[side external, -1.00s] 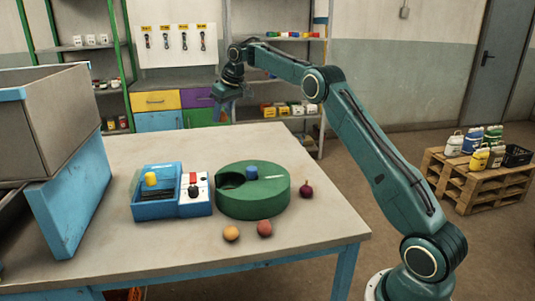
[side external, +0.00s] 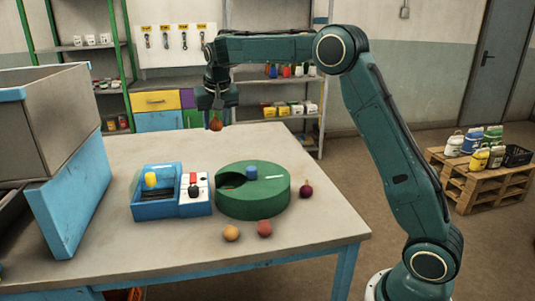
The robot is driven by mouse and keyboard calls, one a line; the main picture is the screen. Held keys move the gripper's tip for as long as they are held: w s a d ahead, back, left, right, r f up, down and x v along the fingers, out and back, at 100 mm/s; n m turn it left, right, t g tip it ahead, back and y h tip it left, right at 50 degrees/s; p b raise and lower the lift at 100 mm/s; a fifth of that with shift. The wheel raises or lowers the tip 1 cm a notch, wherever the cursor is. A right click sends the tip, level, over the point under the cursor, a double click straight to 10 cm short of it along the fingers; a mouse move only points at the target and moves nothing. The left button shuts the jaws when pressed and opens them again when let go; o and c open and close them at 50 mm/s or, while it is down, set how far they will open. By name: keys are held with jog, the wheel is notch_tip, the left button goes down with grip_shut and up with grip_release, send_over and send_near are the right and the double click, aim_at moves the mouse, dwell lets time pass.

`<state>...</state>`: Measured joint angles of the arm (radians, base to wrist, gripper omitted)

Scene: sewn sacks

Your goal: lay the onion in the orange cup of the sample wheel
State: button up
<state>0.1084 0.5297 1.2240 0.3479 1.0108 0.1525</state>
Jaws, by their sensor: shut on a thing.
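My gripper (side external: 216,106) points down above the far part of the table and is shut on a brownish-orange round thing, which looks like the onion (side external: 216,124). It hangs clear of the table, behind and left of the sample wheel. The sample wheel (side external: 253,200) is a green drum with a blue knob on top and a dark opening at its upper left. No orange cup can be made out in it; the inside of the opening is mostly hidden.
A blue box with a yellow knob and a red switch (side external: 170,193) stands left of the wheel. An orange ball (side external: 231,233), a reddish ball (side external: 264,228) and a dark purple bulb (side external: 306,191) lie near the wheel. A large grey bin (side external: 50,125) stands at the left.

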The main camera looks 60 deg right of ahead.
jog(key=shift+s+a+m+h, duration=0.15)
jog(key=shift+s+a+m, duration=0.15)
jog(key=shift+s, duration=0.5)
jog(key=shift+s+a+m+h, duration=0.25)
jog(key=shift+s+m, duration=0.2)
jog(key=shift+s, duration=0.3)
jog(key=shift+s+a+m+h, duration=0.1)
jog(key=shift+s+a+m, duration=0.2)
jog(key=shift+s, duration=0.5)
notch_tip(320, 180, down, 20)
jog(key=shift+r, duration=0.1)
jog(key=o, duration=0.7)
jog(key=shift+f, duration=0.2)
jog(key=shift+o, duration=0.3)
jog(key=shift+r, duration=0.1)
jog(key=shift+w+v, duration=0.15)
jog(key=shift+v, duration=2.9)
jog(key=shift+w+v, duration=0.1)
jog(key=shift+v, duration=2.95)
